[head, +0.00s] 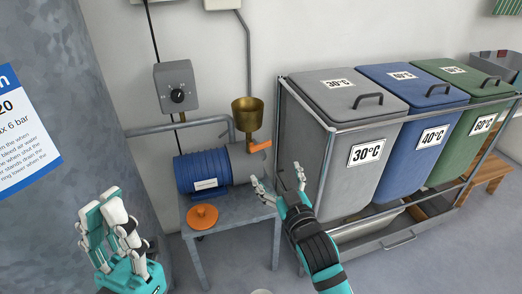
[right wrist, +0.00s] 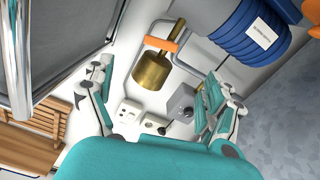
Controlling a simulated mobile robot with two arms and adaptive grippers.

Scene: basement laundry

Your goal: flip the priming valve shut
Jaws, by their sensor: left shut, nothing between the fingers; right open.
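The priming valve's orange lever (head: 261,146) sticks out to the right below a brass funnel (head: 247,112), on top of the blue pump (head: 203,172). The lever lies nearly level, its right end slightly raised. My right gripper (head: 278,178) is open and empty, in front of and below the lever, not touching it. In the right wrist view the orange lever (right wrist: 158,44) and funnel (right wrist: 152,72) appear beyond and between the open fingers. My left gripper (head: 110,215) is shut and empty at the lower left, away from the pump.
The pump stands on a grey metal table (head: 233,214) with an orange cap (head: 202,216) at its front. A grey 30°C bin (head: 335,175) in a metal frame stands close right of my right gripper. A control box (head: 176,88) is on the wall. A large grey tank (head: 50,110) is at left.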

